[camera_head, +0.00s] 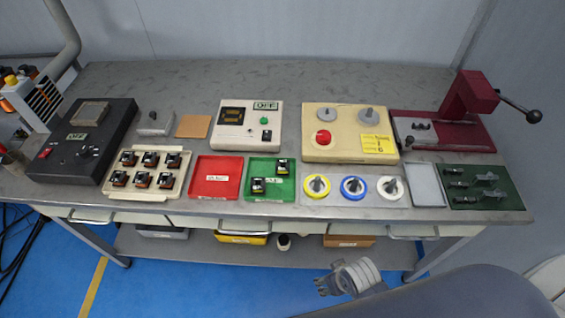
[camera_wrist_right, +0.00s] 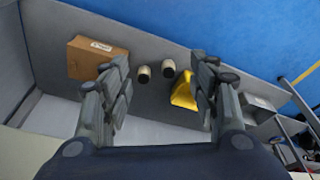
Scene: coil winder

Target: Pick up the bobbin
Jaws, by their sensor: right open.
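Three round wire spools stand on a grey plate on the bench in the head view: yellow-rimmed (camera_head: 316,186), blue-rimmed (camera_head: 353,187) and white-rimmed (camera_head: 390,187). I cannot tell from the frames which one the task calls the bobbin. Two small pale cylinders, left (camera_wrist_right: 144,74) and right (camera_wrist_right: 168,68), sit on the lower shelf in the right wrist view, beyond the fingertips. My right gripper (camera_head: 321,285) is in front of and below the bench's front edge. In the wrist view its fingers (camera_wrist_right: 160,62) are wide apart with nothing between them. My left gripper is not in view.
The bench carries a red tray (camera_head: 215,178), a green tray (camera_head: 270,190), a cream machine (camera_head: 350,145) and a maroon press (camera_head: 470,95). The lower shelf (camera_head: 200,245) holds a brown box (camera_wrist_right: 88,62) and a yellow bin (camera_wrist_right: 183,92). Blue floor lies in front.

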